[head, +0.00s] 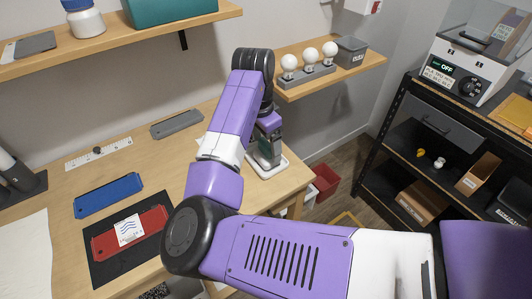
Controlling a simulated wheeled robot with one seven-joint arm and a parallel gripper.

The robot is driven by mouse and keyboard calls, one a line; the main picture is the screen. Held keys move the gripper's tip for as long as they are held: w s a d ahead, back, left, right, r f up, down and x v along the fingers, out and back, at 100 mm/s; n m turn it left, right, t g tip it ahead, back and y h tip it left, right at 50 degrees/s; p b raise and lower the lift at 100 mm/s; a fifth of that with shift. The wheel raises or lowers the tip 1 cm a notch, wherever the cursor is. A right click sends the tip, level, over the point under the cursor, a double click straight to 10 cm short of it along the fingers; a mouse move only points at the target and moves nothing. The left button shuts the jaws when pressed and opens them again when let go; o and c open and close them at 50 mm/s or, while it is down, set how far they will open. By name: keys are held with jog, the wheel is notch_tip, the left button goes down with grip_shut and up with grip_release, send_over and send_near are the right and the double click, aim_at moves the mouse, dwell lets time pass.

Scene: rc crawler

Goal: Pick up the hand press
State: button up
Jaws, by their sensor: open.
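My gripper (268,150) hangs down at the right end of the wooden workbench, partly behind my own forearm. Its jaws are open, but the fingertips are small and hard to make out. It is above a white rounded base (272,167) near the bench's right edge. A grey-green upright shape shows there, and I cannot tell how much of it is gripper and how much is an object. This may be the hand press, but I cannot be sure. My arm hides its left side. I cannot tell whether the gripper touches anything.
On the bench (150,165) lie a blue plate (108,195), a red plate (130,232) on a black mat and a grey bar (177,124). A shelf with bulbs (308,85) is close behind the arm. A black rack (390,130) stands right, a red bin (325,180) below.

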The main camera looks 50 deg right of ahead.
jog(key=c, duration=1.4)
jog(key=shift+c, duration=0.2)
jog(key=shift+r, duration=0.1)
